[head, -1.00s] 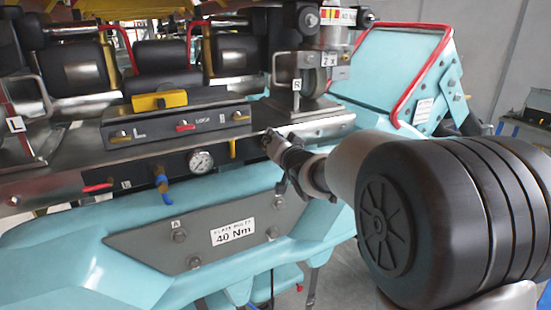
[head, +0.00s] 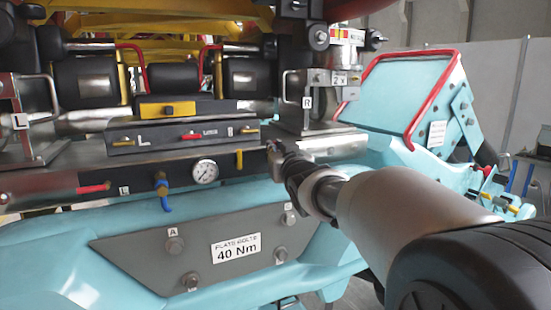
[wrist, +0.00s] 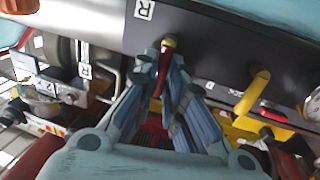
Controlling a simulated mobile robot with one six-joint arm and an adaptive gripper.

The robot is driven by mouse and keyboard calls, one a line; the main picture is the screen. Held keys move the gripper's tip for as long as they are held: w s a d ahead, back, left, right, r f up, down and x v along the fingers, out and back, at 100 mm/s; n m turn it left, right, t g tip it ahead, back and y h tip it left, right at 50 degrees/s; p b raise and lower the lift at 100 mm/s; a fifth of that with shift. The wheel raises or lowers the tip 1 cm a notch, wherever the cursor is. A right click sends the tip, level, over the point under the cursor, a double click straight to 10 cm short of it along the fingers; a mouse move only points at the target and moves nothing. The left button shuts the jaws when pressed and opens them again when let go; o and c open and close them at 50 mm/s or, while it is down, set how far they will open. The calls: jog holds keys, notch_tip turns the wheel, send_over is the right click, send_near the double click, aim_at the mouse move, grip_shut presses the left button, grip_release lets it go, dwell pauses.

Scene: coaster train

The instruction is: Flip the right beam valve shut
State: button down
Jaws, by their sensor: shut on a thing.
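My gripper (head: 276,156) is at the right end of the steel beam (head: 50,184), just right of the yellow handle (head: 239,158). In the wrist view its fingers (wrist: 166,72) are closed around a thin red lever with a yellow tip (wrist: 169,43). This lever is by the R label (wrist: 144,9) and looks like the right beam valve's handle. The fingers hide most of it, and I cannot tell its exact angle. At the beam's left, a red valve handle (head: 92,188) lies level beside a small label.
A blue handle (head: 163,191) and a round gauge (head: 204,171) are on the beam's front. A control panel (head: 180,134) with several small handles stands above. The teal body and its 40 Nm plate (head: 237,247) lie below my arm.

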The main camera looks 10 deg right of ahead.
dwell(0.3)
jog(key=c, duration=1.7)
grip_release()
jog(key=s, duration=0.4)
jog(key=s+d, duration=0.1)
jog(key=s, duration=0.7)
jog(key=shift+d, duration=0.2)
jog(key=shift+f, duration=0.1)
